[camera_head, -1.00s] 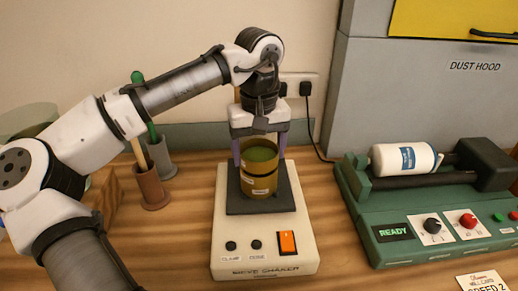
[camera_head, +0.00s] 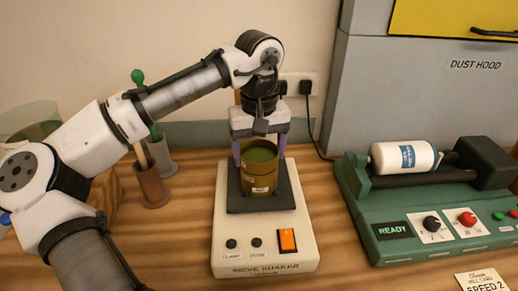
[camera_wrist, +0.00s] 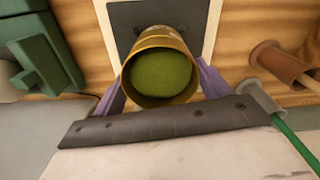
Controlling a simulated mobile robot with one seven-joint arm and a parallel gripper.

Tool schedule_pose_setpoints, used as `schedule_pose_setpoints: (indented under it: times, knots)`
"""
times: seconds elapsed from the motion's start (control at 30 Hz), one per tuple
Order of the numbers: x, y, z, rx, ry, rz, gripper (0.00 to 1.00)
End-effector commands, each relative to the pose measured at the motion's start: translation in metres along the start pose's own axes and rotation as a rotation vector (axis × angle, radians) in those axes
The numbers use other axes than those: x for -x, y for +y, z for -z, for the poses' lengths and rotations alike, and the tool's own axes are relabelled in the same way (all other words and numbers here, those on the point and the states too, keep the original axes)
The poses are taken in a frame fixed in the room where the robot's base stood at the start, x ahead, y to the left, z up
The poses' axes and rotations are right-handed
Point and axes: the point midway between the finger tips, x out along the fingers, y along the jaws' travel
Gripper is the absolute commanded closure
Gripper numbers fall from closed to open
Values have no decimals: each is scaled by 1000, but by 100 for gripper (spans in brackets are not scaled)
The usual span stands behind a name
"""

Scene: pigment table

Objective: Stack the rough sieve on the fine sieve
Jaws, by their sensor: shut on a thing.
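A brass sieve with green material inside (camera_head: 262,153) is between the purple fingers of my gripper (camera_head: 260,145), which is shut on it. I take it to be the rough sieve. It also shows in the wrist view (camera_wrist: 160,65), with a finger on each side. Below it is a brass wall with a pale label (camera_head: 261,188), apparently the fine sieve, on the dark plate of the sieve shaker (camera_head: 285,190). The two look lined up as one upright column. I cannot tell whether they touch or are fully seated, and the wrist view hides the lower one.
The sieve shaker (camera_head: 264,235) has two knobs and an orange switch. A green roller machine (camera_head: 365,225) with a white bottle (camera_head: 403,157) stands at the right, a grey dust hood (camera_head: 430,90) behind it. Brown (camera_head: 151,187) and grey (camera_head: 162,158) cups with tools stand at the left.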

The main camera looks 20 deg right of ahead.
Motion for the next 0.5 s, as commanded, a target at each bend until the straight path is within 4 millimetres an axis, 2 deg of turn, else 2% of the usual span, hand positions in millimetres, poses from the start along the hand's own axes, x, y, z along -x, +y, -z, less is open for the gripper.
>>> schedule_pose_setpoints:
  times: [0.13,0.17,0.2,0.5]
  knots:
    - [-4,0,0,0,0,0,49]
    - [-3,0,0,0,0,0,21]
    - [-3,0,0,0,0,0,16]
    - [0,0,0,0,0,0,16]
